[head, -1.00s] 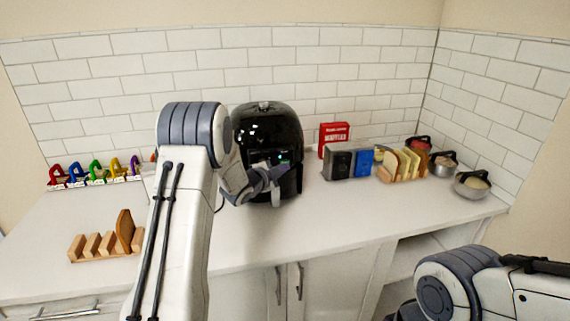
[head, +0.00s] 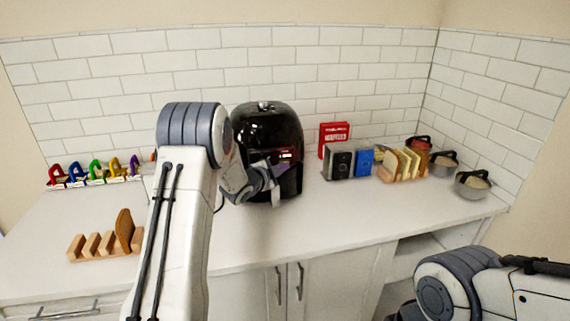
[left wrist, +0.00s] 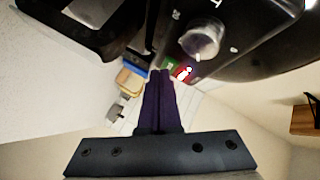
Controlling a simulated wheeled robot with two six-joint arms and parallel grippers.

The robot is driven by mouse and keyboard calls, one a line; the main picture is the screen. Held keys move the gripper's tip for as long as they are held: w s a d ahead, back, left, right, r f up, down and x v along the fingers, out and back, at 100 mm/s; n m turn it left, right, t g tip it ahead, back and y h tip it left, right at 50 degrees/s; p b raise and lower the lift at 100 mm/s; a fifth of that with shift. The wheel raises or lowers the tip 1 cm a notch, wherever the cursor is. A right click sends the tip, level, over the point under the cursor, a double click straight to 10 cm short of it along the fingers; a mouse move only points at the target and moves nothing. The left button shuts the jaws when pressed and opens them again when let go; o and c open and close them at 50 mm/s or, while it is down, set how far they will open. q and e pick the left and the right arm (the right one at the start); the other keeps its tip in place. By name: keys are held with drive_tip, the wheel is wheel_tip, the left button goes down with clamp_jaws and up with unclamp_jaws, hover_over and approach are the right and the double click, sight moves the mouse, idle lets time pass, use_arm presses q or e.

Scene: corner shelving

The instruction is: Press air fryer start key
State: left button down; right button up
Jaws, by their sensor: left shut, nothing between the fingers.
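The black air fryer (head: 266,125) stands upright on the counter against the tiled wall, with a small lit reddish-white patch (head: 287,155) on its front. My left gripper (head: 282,168) is shut and empty, with its purple fingers at the fryer's front just below that patch. In the left wrist view the shut fingertips (left wrist: 165,72) lie close to a green patch (left wrist: 170,64) and a glowing red mark (left wrist: 184,72) by the black fryer body (left wrist: 250,40). A grey round knob (left wrist: 201,38) is beside them. I cannot tell whether the tips touch a key. My right gripper is out of view.
Right of the fryer are a red box (head: 333,136), a dark grey appliance (head: 340,164), a bread rack (head: 402,165) and pots (head: 472,184). A wooden rack (head: 105,243) and coloured clips (head: 97,172) are left. The front counter (head: 320,220) is clear.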

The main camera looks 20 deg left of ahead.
use_arm(q)
drive_tip(key=shift+s+d, duration=0.3)
drive_tip(key=shift+s, duration=0.2)
drive_tip(key=s+d+b, duration=0.2)
drive_tip(key=s+b, duration=0.1)
drive_tip(key=s, duration=0.1)
drive_tip(key=shift+s+d, duration=0.1)
drive_tip(key=shift+d, duration=0.3)
drive_tip(key=shift+a, duration=0.1)
idle(0.4)
